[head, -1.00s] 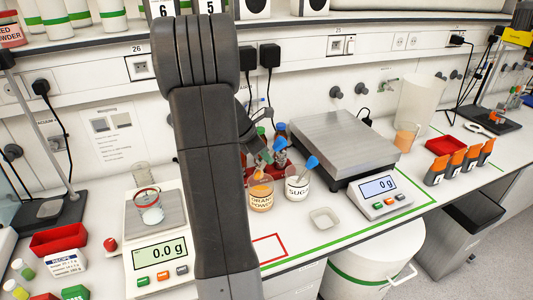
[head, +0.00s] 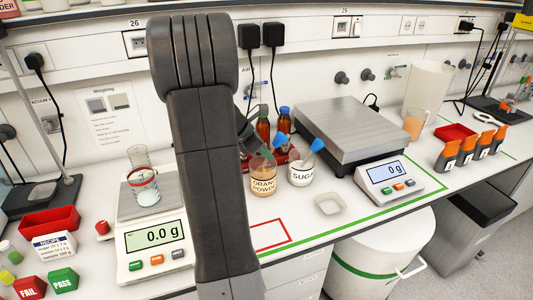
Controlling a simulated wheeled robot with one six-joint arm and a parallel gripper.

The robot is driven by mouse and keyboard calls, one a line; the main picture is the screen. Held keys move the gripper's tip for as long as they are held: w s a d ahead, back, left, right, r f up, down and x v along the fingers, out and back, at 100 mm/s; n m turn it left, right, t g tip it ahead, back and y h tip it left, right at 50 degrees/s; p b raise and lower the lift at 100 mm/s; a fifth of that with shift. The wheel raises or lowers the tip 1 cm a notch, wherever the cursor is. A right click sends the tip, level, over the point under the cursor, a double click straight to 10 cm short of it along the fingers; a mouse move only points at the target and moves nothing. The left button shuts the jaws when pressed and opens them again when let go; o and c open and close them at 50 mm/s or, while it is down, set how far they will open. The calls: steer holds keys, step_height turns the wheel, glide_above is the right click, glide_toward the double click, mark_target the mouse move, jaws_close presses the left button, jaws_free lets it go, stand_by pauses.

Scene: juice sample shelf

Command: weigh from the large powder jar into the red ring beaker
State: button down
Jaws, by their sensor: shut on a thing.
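The jar of orange powder (head: 263,182), the larger of two labelled jars, stands right of my arm. My gripper (head: 254,143) is just above its mouth, mostly hidden behind my arm. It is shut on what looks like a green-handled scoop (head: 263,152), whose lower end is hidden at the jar. The red ring beaker (head: 144,189) stands on the small balance (head: 151,240), left of my arm, with white powder inside. The balance display reads 0.0 g.
The sugar jar (head: 301,173) with a blue-handled scoop stands close right of the orange jar. Brown bottles (head: 284,122) stand behind. A clear glass (head: 138,158) is behind the ring beaker. A larger scale (head: 388,180) and a weighing dish (head: 330,204) are to the right.

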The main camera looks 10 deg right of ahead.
mark_target(266, 160)
step_height(266, 160, down, 3)
steer(key=shift+r+b, duration=0.2)
steer(key=shift+b, duration=0.8)
steer(key=shift+s+a+f+b, duration=0.15)
steer(key=shift+s+f+b, duration=0.1)
steer(key=shift+f+b, duration=0.35)
steer(key=shift+r+p, duration=0.45)
steer(key=shift+p, duration=0.35)
steer(key=shift+w+d+f+y+p, duration=0.1)
steer(key=shift+w+d+y+p, duration=0.1)
steer(key=shift+w+y+p, duration=0.15)
steer(key=shift+s+d+r+y+p, duration=0.15)
steer(key=shift+r+y+p, duration=0.15)
steer(key=shift+p, duration=0.7)
steer(key=shift+d+y+p, duration=0.15)
steer(key=shift+y+p, duration=0.2)
steer(key=shift+p, duration=0.35)
steer(key=shift+d+r+p, duration=0.1)
steer(key=shift+r+p, duration=0.05)
steer(key=shift+p, duration=0.5)
